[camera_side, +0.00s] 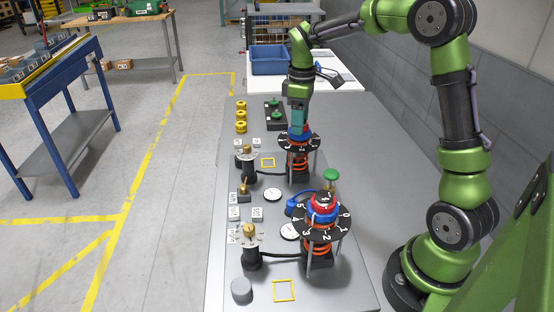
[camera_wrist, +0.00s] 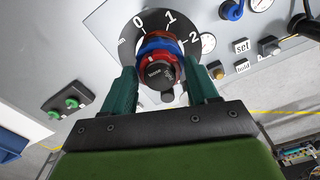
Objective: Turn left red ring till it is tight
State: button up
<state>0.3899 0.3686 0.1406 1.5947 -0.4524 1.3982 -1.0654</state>
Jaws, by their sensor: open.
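In the wrist view a red ring (camera_wrist: 145,60) sits with a blue ring (camera_wrist: 158,43) around a post with a black cap (camera_wrist: 160,73). Behind them is a black dial plate (camera_wrist: 128,35) with white numbers 0, 1 and 2. My gripper (camera_wrist: 162,80) is open, one green finger on each side of the ring stack. I cannot tell whether the fingers touch it. In the side view my gripper (camera_side: 298,122) points down over the far dial plate (camera_side: 313,143) and mostly hides its rings. The near fixture has another red ring (camera_side: 322,204) on its own dial plate.
The grey bench (camera_side: 355,160) also carries brass-topped posts (camera_side: 249,232), white gauges (camera_side: 273,195), a green knob (camera_side: 331,175) and yellow pieces (camera_side: 241,117). A black block with green knobs (camera_wrist: 67,104) stands left in the wrist view. A blue bin (camera_side: 270,60) stands behind.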

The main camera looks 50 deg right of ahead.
jog(key=n, duration=0.4)
jog(key=shift+n, duration=0.3)
jog(key=n, duration=0.4)
